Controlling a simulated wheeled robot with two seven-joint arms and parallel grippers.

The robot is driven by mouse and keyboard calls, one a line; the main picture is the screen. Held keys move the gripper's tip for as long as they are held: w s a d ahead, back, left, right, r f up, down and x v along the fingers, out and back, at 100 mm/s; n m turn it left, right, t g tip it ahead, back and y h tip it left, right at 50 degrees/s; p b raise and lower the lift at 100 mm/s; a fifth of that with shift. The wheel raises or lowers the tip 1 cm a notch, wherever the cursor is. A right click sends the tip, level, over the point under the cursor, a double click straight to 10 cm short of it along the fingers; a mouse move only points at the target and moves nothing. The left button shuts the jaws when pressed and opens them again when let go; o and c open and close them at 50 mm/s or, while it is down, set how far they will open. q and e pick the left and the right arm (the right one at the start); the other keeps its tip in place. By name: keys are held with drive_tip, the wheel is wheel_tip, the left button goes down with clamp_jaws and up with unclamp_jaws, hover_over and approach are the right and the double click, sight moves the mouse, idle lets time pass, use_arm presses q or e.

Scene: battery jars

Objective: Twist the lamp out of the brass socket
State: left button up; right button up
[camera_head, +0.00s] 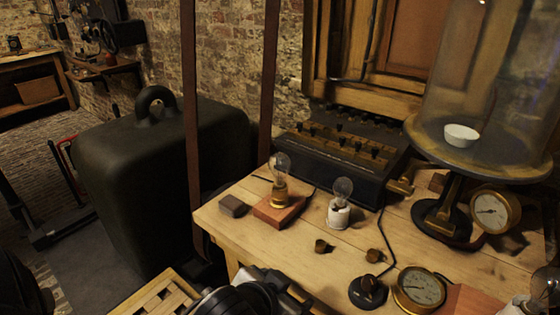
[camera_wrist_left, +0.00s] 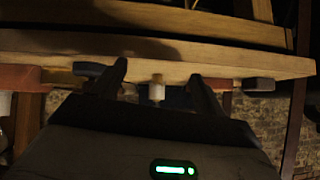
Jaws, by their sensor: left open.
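A clear glass lamp (camera_head: 280,166) stands upright in a brass socket (camera_head: 279,193) on a reddish wooden block (camera_head: 279,209) near the table's left end. A second clear lamp (camera_head: 343,188) stands to its right in a white socket (camera_head: 339,215). My left gripper (camera_head: 285,288) is dark, low in the head view, in front of the table edge and apart from both lamps. In the left wrist view its two fingers (camera_wrist_left: 160,80) are spread, with a small pale piece (camera_wrist_left: 157,89) showing between them; I cannot tell how far off it is. My right gripper does not show.
A dark block (camera_head: 234,206), two small brass pieces (camera_head: 323,247), a black knob-like piece with a cable (camera_head: 367,291) and a gauge (camera_head: 419,289) lie on the table. A switch box (camera_head: 340,150) stands behind. A glass bell jar (camera_head: 485,90) is at right. A large dark case (camera_head: 150,180) is left.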

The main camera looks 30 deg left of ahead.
use_arm(q)
drive_tip(key=w+d+r+m+t+h, duration=0.2)
drive_tip(key=w+d+r+t, duration=0.15)
drive_tip(key=r, duration=0.45)
drive_tip(key=w+d+r+m+t+h, duration=0.2)
drive_tip(key=w+r+t, duration=0.25)
drive_tip(key=r, duration=0.35)
drive_tip(key=w+d+r+m+t+h, duration=0.2)
drive_tip(key=w+r+t+h, duration=0.15)
drive_tip(key=r, duration=0.55)
drive_tip(key=s+d+r+m+g+h, duration=0.3)
drive_tip(key=d+r+m+g+h, duration=0.45)
drive_tip(key=m+h, duration=0.6)
drive_tip(key=m+g+y, duration=0.2)
drive_tip(key=g+y, duration=0.7)
drive_tip(key=y, duration=1.5)
approach(279, 157)
drive_tip(key=p+x, duration=0.2)
drive_tip(key=x, duration=0.9)
drive_tip(key=shift+w+f, duration=0.1)
drive_tip(key=shift+f, duration=0.3)
drive_tip(key=shift+w+a+f, duration=0.2)
drive_tip(key=shift+w+f, duration=0.05)
drive_tip(key=shift+f, duration=0.35)
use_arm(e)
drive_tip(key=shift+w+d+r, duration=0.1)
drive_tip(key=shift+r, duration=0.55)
